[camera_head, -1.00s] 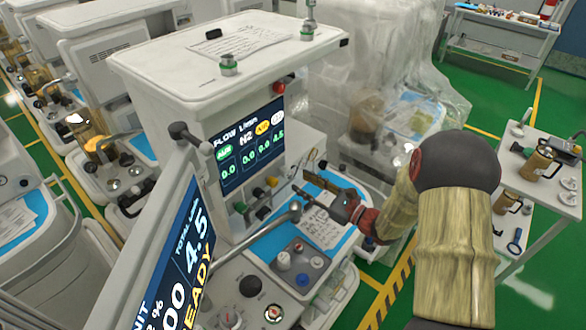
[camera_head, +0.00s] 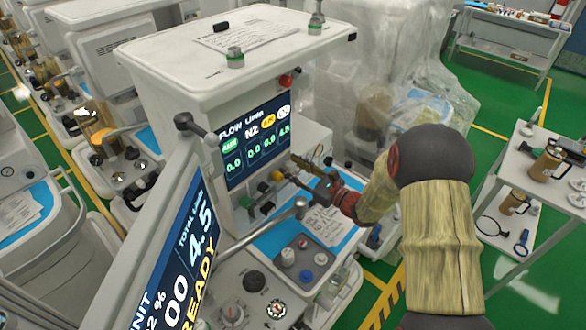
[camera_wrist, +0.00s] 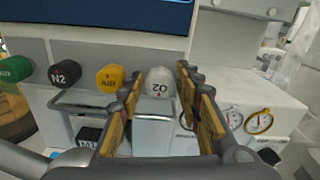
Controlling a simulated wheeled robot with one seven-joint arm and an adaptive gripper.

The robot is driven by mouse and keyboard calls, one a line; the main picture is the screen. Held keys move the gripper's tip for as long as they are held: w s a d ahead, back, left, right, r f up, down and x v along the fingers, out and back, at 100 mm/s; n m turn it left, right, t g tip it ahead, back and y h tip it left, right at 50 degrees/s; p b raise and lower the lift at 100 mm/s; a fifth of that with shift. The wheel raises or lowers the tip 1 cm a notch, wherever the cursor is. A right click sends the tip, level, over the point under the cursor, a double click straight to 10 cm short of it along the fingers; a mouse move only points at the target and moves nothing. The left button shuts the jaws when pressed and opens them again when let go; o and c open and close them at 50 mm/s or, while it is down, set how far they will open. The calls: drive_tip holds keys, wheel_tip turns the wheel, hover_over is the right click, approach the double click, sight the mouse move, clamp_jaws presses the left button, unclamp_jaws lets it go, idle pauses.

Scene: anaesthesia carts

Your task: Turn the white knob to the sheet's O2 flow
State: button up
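The white knob (camera_wrist: 161,84), marked O2, sits on the machine's front in the wrist view, at the right end of a row of knobs. My gripper (camera_wrist: 159,76) is open, with its two fingers on either side of the knob and small gaps seeming to show. In the head view my gripper (camera_head: 290,172) reaches the panel and hides the white knob. The flow display (camera_head: 257,146) reads 4.5 in its rightmost column and zeros in the others. A printed sheet (camera_head: 326,224) lies on the blue mat; its text is too small to read.
Yellow air (camera_wrist: 110,77) and black N2 (camera_wrist: 64,73) knobs stand left of the white knob. A metal rail (camera_wrist: 85,106) runs below them. Gauges (camera_wrist: 258,121) are at right. A tilted monitor (camera_head: 180,255) stands at front left; another sheet (camera_head: 250,32) lies on top.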

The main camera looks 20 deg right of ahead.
drive_tip(key=shift+c, duration=1.2)
drive_tip(key=c, duration=0.6)
drive_tip(key=m+p, duration=0.2)
drive_tip(key=shift+r+m+p, duration=0.2)
drive_tip(key=shift+m+p, duration=0.1)
drive_tip(key=shift+f+m+p, duration=0.15)
drive_tip(key=shift+m+p, duration=0.2)
drive_tip(key=shift+m, duration=0.35)
drive_tip(key=o, duration=0.9)
drive_tip(key=shift+d, duration=0.1)
